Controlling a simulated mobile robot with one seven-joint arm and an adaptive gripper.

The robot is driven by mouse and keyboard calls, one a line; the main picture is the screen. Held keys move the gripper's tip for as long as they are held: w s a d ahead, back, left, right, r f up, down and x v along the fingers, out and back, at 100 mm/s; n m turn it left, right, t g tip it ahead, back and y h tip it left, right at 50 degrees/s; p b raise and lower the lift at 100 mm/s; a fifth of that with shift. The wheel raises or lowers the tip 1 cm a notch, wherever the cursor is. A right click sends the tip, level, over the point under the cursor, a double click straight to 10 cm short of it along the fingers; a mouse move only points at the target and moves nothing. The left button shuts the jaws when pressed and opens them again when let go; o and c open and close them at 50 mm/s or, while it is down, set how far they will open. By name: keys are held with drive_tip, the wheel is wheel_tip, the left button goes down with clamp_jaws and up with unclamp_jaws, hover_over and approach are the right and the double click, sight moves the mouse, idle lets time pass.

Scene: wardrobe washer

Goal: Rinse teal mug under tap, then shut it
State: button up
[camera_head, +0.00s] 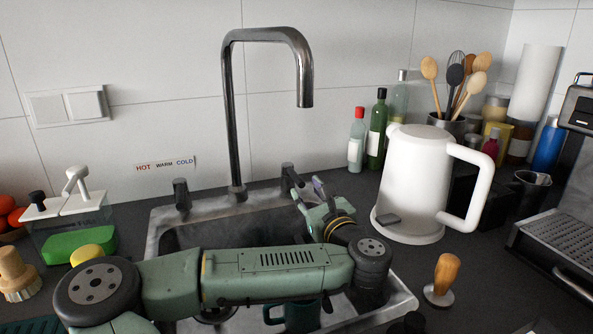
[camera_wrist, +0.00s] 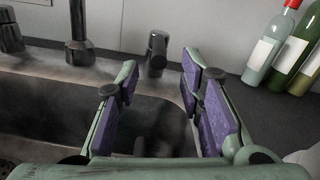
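The teal mug (camera_head: 302,316) sits in the sink basin (camera_head: 210,237), mostly hidden behind my arm in the head view. The tall metal tap (camera_head: 305,85) rises behind the sink, and no water stream shows below its spout. It has a left handle (camera_head: 181,194) and a right handle (camera_head: 289,179). My gripper (camera_head: 309,192) is open and empty, just in front of the right handle. In the wrist view, the purple-padded fingers of my gripper (camera_wrist: 159,76) are spread. The right handle (camera_wrist: 157,52) stands beyond them, in the gap and apart from both fingers.
A white kettle (camera_head: 412,185) stands close to the right of my gripper. Bottles (camera_head: 376,130) stand behind it near the wall. A wooden-handled tool (camera_head: 444,275) is right of the sink. A soap dispenser (camera_head: 70,205) and a green sponge (camera_head: 80,243) are at left. A "HOT WARM COLD" label is on the wall.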

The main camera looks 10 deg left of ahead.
sight(294, 172)
drive_tip(key=p+x, duration=0.2)
drive_tip(key=x, duration=0.7)
drive_tip(key=shift+w+a+p, duration=0.2)
drive_tip(key=shift+a+p, duration=0.05)
drive_tip(key=shift+p, duration=0.05)
drive_tip(key=shift+c, duration=0.6)
clamp_jaws()
